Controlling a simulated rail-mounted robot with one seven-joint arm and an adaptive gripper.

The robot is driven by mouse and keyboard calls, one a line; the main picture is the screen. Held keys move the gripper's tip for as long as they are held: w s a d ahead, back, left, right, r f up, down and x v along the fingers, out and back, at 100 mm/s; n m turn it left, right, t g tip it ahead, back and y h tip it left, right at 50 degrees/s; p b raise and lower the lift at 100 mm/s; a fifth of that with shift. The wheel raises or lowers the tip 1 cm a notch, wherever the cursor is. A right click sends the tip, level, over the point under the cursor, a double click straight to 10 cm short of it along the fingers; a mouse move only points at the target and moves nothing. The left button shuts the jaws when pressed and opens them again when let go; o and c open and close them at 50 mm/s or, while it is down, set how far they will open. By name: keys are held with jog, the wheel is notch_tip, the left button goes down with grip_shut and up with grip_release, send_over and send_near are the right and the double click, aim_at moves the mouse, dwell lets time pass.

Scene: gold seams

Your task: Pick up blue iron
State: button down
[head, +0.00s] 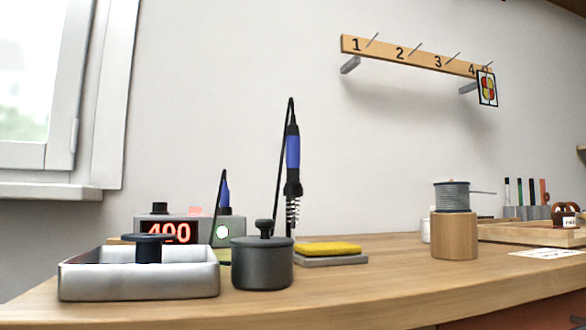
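A soldering iron with a blue handle (292,153) stands upright behind the dark lidded pot. Its black cable loops over the top and runs down its left side. A metal coil spring (292,209) is below the handle, and the lower end is hidden behind the pot. A second, smaller blue pointed thing (225,194) with a black cable stands further left by the grey station; I cannot tell whether it is another iron. My gripper is not in view.
A grey station (183,231) showing 400 stands behind a metal tray (140,285). The dark pot (262,265) blocks the iron's front. A yellow sponge (328,248) lies right of it. A solder spool (452,196) sits on a wooden block (454,237). The table's middle front is clear.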

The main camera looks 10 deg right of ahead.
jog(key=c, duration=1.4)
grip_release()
